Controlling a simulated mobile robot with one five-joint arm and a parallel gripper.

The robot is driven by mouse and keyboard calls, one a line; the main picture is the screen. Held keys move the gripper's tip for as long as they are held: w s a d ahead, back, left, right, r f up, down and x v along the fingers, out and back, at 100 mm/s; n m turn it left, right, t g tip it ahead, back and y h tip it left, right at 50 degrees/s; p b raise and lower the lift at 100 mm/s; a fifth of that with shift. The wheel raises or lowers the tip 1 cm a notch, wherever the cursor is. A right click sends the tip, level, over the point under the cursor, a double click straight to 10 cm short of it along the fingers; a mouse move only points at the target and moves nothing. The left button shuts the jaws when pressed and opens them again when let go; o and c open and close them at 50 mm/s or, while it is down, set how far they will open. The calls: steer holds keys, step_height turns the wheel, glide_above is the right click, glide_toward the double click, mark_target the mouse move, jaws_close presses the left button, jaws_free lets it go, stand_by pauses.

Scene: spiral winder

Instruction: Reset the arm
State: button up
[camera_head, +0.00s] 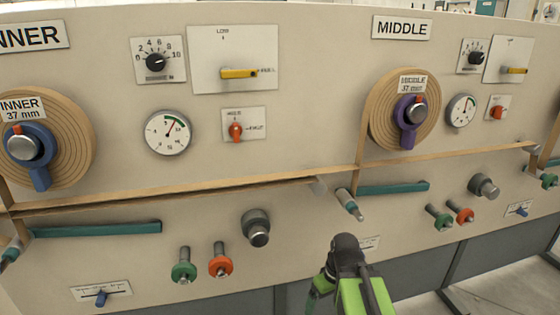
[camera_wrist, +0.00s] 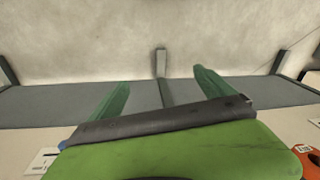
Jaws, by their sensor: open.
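My gripper (camera_wrist: 161,102) shows in the wrist view with its two green fingers spread apart and nothing between them. Beyond the fingers are a grey strip and a pale floor. In the head view my black and green arm is at the bottom centre, in front of the winder panel (camera_head: 320,120). The fingertips cannot be made out clearly there.
The panel bears an INNER spool (camera_head: 70,145) at left and a MIDDLE spool (camera_head: 385,125) at right, with strips running between rollers. A green knob (camera_head: 183,270), a red knob (camera_head: 220,264) and a dark knob (camera_head: 256,230) stick out left of my arm.

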steer(key=d+r+m+p, duration=0.1)
steer(key=r+m+p, duration=0.1)
steer(key=r+p, duration=1.1)
steer(key=d+r+m+h+p, duration=0.1)
steer(key=d+r+m+p, duration=0.1)
steer(key=r+p, duration=1.1)
steer(key=shift+s+r+m+p, duration=0.2)
steer(key=shift+r+m+p, duration=0.25)
steer(key=shift+m, duration=0.35)
steer(key=shift+c, duration=0.4)
